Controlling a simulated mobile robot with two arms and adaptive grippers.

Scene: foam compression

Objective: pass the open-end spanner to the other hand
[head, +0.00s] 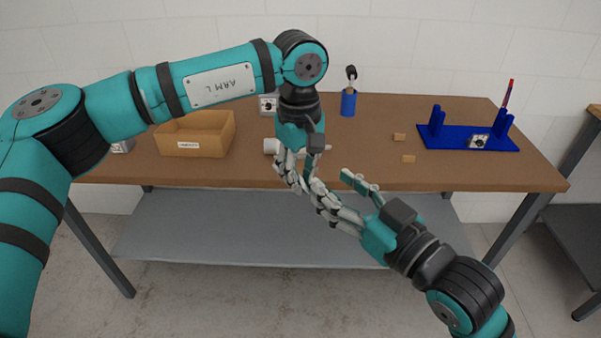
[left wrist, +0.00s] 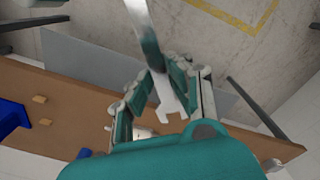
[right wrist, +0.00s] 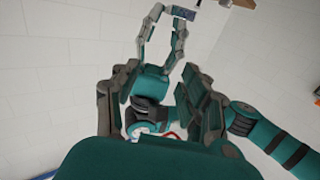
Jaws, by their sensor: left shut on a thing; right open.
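The open-end spanner (left wrist: 167,98) is a grey metal bar in the left wrist view. Its forked end points toward my left palm and its shaft runs out past the fingertips. My left gripper (head: 299,184) is shut on it, pointing down in front of the table's front edge. In the head view the fingers largely hide the spanner. My right gripper (head: 338,188) is open and empty, just right of the left fingers and pointing up-left toward them. In the right wrist view the left fingers show beyond my open right fingers (right wrist: 158,75). I cannot make out the spanner clearly there.
The brown table (head: 370,172) bears an open cardboard-coloured bin (head: 195,137) at left, a blue cup holder (head: 348,103) at the back and a blue rack (head: 465,138) at right. Two small tan blocks (head: 408,158) lie between. A grey shelf (head: 210,232) runs below.

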